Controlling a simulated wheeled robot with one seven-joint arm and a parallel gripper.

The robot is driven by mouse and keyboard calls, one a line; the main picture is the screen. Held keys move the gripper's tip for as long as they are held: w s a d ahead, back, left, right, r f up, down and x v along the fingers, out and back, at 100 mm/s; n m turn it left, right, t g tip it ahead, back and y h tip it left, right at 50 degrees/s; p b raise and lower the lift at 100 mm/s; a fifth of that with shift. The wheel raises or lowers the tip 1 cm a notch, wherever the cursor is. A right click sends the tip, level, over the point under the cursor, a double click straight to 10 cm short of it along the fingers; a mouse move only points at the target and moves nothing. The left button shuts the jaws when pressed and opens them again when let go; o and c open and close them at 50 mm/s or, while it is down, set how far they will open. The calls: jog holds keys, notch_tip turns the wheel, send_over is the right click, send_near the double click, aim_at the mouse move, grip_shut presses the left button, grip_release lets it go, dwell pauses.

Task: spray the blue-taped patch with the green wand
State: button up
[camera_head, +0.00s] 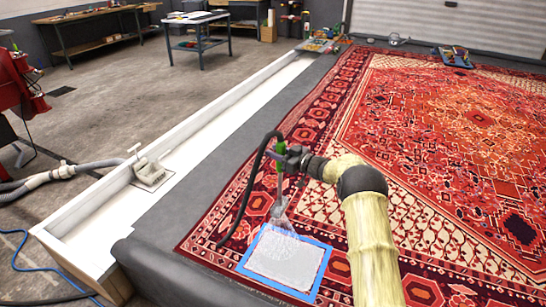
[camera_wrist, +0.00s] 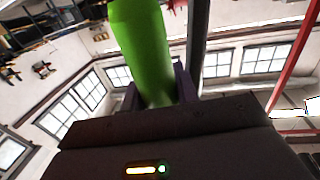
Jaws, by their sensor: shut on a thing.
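My gripper (camera_head: 293,158) is shut on the green wand (camera_head: 280,149) and holds it upright over the near left part of the rug. In the wrist view the green wand (camera_wrist: 143,50) stands between my gripper's fingers (camera_wrist: 160,88). A black hose runs from the wand down to the rug. Pale spray fans down from the wand's lower end onto the blue-taped patch (camera_head: 318,281). The patch is a whitish rectangle framed by blue tape, flat on the rug near its front edge. The spray covers part of the patch's upper left area.
The red patterned rug (camera_head: 480,120) lies on a dark grey surface. A white trough (camera_head: 215,113) with a drain fitting (camera_head: 150,173) runs along the left. A grey hose (camera_head: 60,174) lies on the floor. Tools (camera_head: 455,56) sit at the rug's far edge. A worktable (camera_head: 195,22) stands behind.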

jog(key=shift+w+d+b, duration=0.25)
jog(key=shift+w+d, duration=0.05)
jog(key=shift+w, duration=0.5)
jog(key=shift+w+d+b, duration=0.2)
jog(key=shift+w+d, duration=0.15)
jog(key=shift+w, duration=0.45)
jog(key=shift+w+d+b, duration=0.25)
jog(key=shift+w+d, duration=0.05)
jog(key=shift+w, duration=0.5)
